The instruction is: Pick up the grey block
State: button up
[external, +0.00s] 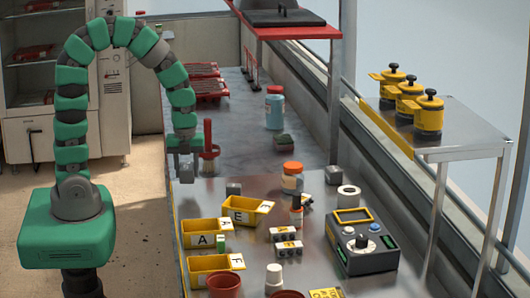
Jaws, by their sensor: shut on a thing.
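My gripper (185,155) hangs from the green arm, pointing down at the left edge of the metal bench (262,200). It is shut on a grey block (186,174), which shows just below the fingers. The fingers are small and partly merge with the block in this view. I cannot tell whether the block still touches the bench.
A red upright object (208,140) stands close right of my gripper. Yellow bins (206,226), an orange-capped jar (292,178) and a control box (362,246) occupy the nearer bench. Red trays (205,88) lie behind. The bench's middle back has free room.

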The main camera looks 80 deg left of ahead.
jog(key=s+d+b, duration=0.1)
jog(key=s+b, duration=0.1)
jog(key=s, duration=0.4)
jog(key=s+d+r+b, duration=0.1)
jog(key=s+b, duration=0.1)
jog(key=s, duration=0.4)
jog(key=shift+s+d+b, duration=0.25)
jog(key=shift+d+b, duration=0.1)
jog(key=shift+r, duration=0.1)
jog(key=w+a+r+n+p, duration=0.1)
jog(key=w+a+r, duration=0.2)
jog(key=w+a, duration=0.65)
jog(key=w+a+r+n+p, duration=0.1)
jog(key=w+a+r, duration=0.3)
jog(key=w+a, duration=0.55)
jog(key=w+a+f+p, duration=0.1)
jog(key=w+a+f, duration=0.3)
jog(key=w+a, duration=0.5)
jog(key=w+a+f+p, duration=0.2)
jog(key=w+a+f, duration=0.2)
jog(key=w+a, duration=0.4)
jog(key=shift+w+a+m+p, duration=0.3)
jog(key=shift+w+a, duration=0.05)
jog(key=shift+a, duration=1.4)
